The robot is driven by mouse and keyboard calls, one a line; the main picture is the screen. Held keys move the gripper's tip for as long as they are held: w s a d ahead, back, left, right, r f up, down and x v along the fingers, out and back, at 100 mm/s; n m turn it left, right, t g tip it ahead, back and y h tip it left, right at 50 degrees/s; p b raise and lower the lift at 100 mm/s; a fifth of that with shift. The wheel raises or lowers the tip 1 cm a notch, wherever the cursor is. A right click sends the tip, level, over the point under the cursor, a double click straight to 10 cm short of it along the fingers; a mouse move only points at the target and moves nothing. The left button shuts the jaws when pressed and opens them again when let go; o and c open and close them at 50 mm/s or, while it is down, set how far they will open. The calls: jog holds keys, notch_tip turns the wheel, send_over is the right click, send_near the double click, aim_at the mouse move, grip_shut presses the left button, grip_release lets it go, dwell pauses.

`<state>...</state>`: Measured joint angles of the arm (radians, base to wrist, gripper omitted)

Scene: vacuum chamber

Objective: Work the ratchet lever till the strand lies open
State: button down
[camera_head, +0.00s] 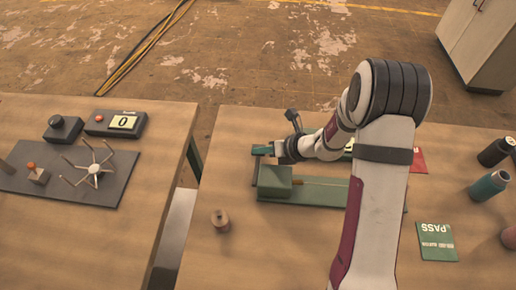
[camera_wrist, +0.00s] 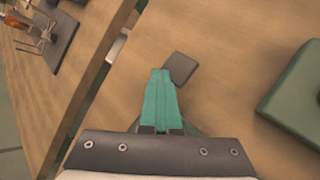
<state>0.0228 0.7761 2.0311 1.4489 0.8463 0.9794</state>
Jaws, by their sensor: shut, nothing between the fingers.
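A green bench device has a raised block (camera_head: 274,184) at its left end and a long flat base (camera_head: 320,192) running right, partly behind my arm. The block also shows at the right edge of the wrist view (camera_wrist: 297,95). My gripper (camera_head: 262,150) is over the far left end of the device. In the wrist view its teal fingers (camera_wrist: 160,88) are together and hold nothing. A small dark square piece (camera_wrist: 180,67) shows just past the fingertips; I cannot tell whether they touch. I cannot clearly make out the ratchet lever or the strand.
A small brown spool (camera_head: 220,220) stands in front of the device. A green PASS card (camera_head: 437,242), a red card (camera_head: 419,160) and bottles (camera_head: 488,185) are at the right. A gap separates the left table, which holds a spoked handwheel (camera_head: 95,169) and a display box (camera_head: 115,123).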

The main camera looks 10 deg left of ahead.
dwell(0.3)
jog(key=shift+s+r, duration=0.1)
jog(key=shift+r, duration=1.55)
jog(key=shift+r, duration=0.1)
notch_tip(320, 180, up, 5)
jog(key=shift+s+f, duration=0.1)
jog(key=s+d+r+n+g+h, duration=0.1)
jog(key=s+r+n+g, duration=0.1)
jog(key=s+r+n, duration=0.5)
jog(key=s+d+r+n+g+h, duration=0.1)
jog(key=s+r+n, duration=0.1)
jog(key=s+n, duration=0.75)
jog(key=s+d+n+h, duration=0.2)
jog(key=s+d+n, duration=0.2)
jog(key=s+n, duration=0.1)
jog(key=s+d+n+g+h, duration=0.1)
jog(key=s+d+n+h, duration=0.1)
jog(key=s+d+n, duration=0.2)
jog(key=s, duration=0.3)
jog(key=shift+s+d+n+h, duration=0.25)
jog(key=shift+s+n+h, duration=0.05)
jog(key=shift+s+n, duration=0.05)
